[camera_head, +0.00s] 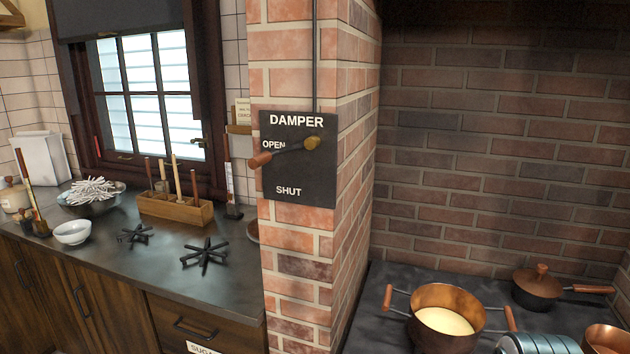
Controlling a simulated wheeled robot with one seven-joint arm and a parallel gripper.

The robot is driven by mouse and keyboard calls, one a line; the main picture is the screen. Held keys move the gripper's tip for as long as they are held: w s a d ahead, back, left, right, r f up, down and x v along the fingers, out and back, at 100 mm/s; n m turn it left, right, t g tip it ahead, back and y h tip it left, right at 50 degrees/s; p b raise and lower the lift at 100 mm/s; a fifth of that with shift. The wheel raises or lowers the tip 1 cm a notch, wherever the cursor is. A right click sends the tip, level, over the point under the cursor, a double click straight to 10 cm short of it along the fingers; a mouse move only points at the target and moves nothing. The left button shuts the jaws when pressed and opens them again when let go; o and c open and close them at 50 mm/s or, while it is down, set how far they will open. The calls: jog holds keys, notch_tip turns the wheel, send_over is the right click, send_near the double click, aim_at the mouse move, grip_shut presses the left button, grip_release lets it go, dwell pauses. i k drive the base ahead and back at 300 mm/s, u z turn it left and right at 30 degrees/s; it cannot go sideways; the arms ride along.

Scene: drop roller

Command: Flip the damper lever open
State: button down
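The damper lever (285,150) is a dark bar with a brass-coloured pivot knob at its right end and a reddish-brown wooden handle (260,160) at its left end. It is mounted on a black plate (318,185) on the front of a brick pillar. The plate reads DAMPER at the top, OPEN at the upper left and SHUT near the bottom. The lever points left and slightly down, its handle just below and left of the word OPEN, reaching past the plate's left edge. My gripper is not in view.
The brick pillar (298,262) juts out between the left counter (150,265) and the stove top at right. A copper pot (447,300) and a lidded pan (537,290) stand on the stove. The counter holds bowls, a wooden holder (175,208) and black trivets (205,254).

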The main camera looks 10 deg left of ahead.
aim_at(310, 143)
jog(key=u, duration=0.55)
jog(key=k, duration=1.25)
jog(key=z, duration=0.3)
jog(key=i, duration=1.7)
jog(key=u, duration=0.8)
